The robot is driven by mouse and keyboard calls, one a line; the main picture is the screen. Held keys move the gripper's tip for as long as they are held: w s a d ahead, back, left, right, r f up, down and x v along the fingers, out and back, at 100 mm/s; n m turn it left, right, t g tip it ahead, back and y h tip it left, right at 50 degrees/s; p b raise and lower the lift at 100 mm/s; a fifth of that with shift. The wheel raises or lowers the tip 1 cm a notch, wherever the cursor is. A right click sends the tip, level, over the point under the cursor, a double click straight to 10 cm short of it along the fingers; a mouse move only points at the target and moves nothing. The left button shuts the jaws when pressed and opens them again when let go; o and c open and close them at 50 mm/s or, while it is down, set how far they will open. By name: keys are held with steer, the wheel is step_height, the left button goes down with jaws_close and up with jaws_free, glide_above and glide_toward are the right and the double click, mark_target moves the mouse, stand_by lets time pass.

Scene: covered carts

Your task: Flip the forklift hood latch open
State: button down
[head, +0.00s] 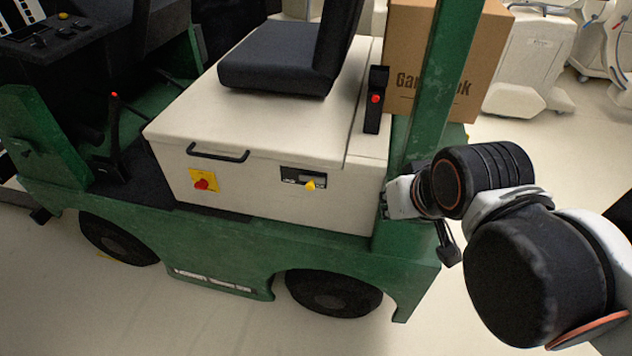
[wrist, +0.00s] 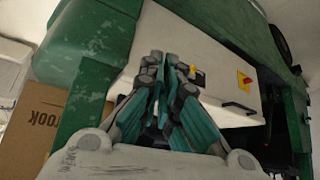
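The forklift's cream hood (head: 260,150) is closed in the head view. A small black latch panel with a yellow knob (head: 310,184) is on its front face, right of centre. In the wrist view the latch (wrist: 197,76) shows just right of my fingertips, partly hidden by them. My gripper (head: 386,205) is at the hood's right end by the green post, right of the latch and apart from it. In the wrist view my gripper's fingers (wrist: 167,62) come together at the tips with nothing visible between them.
A red knob on a yellow plate (head: 203,182) and a black handle (head: 218,152) are left of the latch. The black seat (head: 285,65) is on top. A green post (head: 425,110) and cardboard box (head: 485,55) stand right. Floor in front is clear.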

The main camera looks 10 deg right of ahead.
mark_target(311, 183)
steer(key=w+a+f+m+g+y+p, duration=0.1)
steer(key=w+a+m+g+p, duration=0.2)
steer(key=w+m+p, duration=0.8)
steer(key=shift+w+a+f+m+g+y, duration=0.3)
steer(key=shift+w+m+g, duration=1.1)
steer(key=shift+w+m, duration=3.45)
steer(key=s+m, duration=0.3)
steer(key=shift+s+d+r+m, duration=0.1)
steer(key=shift+s+d+m, duration=0.05)
steer(key=shift+s+m, duration=0.15)
steer(key=w+a+f+b, duration=0.1)
steer(key=a+f+b, duration=0.1)
steer(key=f, duration=0.3)
steer(key=w+a+f+b, duration=0.2)
steer(key=f+b, duration=0.1)
steer(key=f, duration=0.3)
steer(key=shift+a+f, duration=0.3)
